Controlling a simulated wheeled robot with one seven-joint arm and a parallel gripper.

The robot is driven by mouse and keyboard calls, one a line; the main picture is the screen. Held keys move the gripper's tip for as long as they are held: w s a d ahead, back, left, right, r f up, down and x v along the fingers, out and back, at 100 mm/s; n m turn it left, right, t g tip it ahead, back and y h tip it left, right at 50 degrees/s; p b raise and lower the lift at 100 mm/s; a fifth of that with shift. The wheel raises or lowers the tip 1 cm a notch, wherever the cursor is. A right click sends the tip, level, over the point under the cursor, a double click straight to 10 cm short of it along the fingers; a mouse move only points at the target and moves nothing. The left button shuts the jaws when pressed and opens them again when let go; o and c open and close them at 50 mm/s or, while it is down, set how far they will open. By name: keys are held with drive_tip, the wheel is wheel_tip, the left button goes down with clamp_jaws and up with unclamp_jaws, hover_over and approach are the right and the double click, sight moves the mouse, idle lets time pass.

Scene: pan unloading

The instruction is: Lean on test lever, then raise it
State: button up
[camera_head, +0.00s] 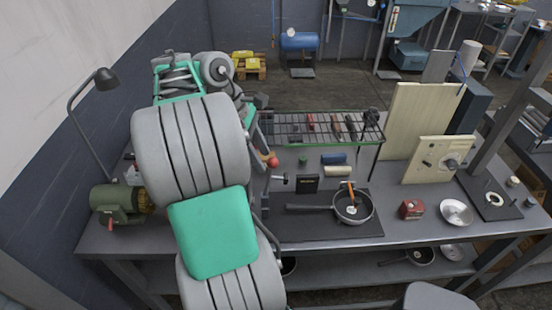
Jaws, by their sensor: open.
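A red ball knob (272,161), which may be the tip of the test lever, shows just right of my arm on the workbench. The lever's shaft and base are not clear, as my arm hides much of that area. My large grey and green arm covers the left middle of the view. A dark part that looks like my gripper (260,101) shows past the arm's upper right side, above and beyond the red knob. Its fingertips are too small and covered to make out. I see nothing held, and I cannot tell whether it touches anything.
The workbench (405,228) holds a green motor (118,203) at left and a pan (352,206) on a dark mat. A wire rack (320,127) stands behind.

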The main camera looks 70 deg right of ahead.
drive_tip(key=s+b+x, duration=0.1)
drive_tip(key=b+x, duration=0.4)
drive_tip(key=x, duration=0.2)
drive_tip(key=shift+s+f, duration=0.15)
drive_tip(key=shift+s, duration=0.1)
drive_tip(key=shift+d, duration=0.15)
drive_tip(key=shift+c, duration=0.4)
drive_tip(key=c, duration=0.9)
drive_tip(key=shift+f, duration=0.1)
clamp_jaws()
